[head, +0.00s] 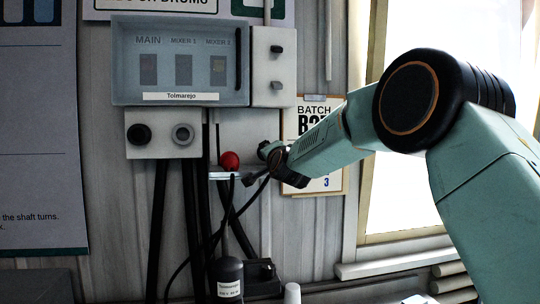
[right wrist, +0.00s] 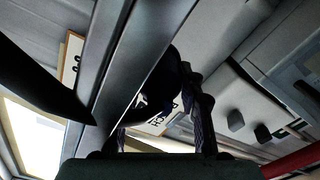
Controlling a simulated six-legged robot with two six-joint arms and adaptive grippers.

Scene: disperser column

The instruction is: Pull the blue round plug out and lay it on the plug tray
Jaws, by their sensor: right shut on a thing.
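My right gripper (head: 277,166) reaches in from the right, beside a small white shelf (head: 226,175) under the panel; this may be the plug tray. In the right wrist view my right gripper (right wrist: 163,140) is shut on a dark, faintly bluish round thing (right wrist: 168,82), which I take for the blue round plug. It is in shadow and its colour is hard to tell. In the head view it is hard to separate from the dark fingers; a black cable runs down from there. A red round plug (head: 229,160) is on the shelf. My left gripper is not in view.
A grey panel (head: 128,60) marked MAIN and MIXER hangs above a box (head: 160,150) with two round fittings. A clipboard (head: 335,182) hangs behind my right arm. A black motor-like body (head: 229,278) and a white cup (head: 292,293) stand below. Cables hang left of my gripper.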

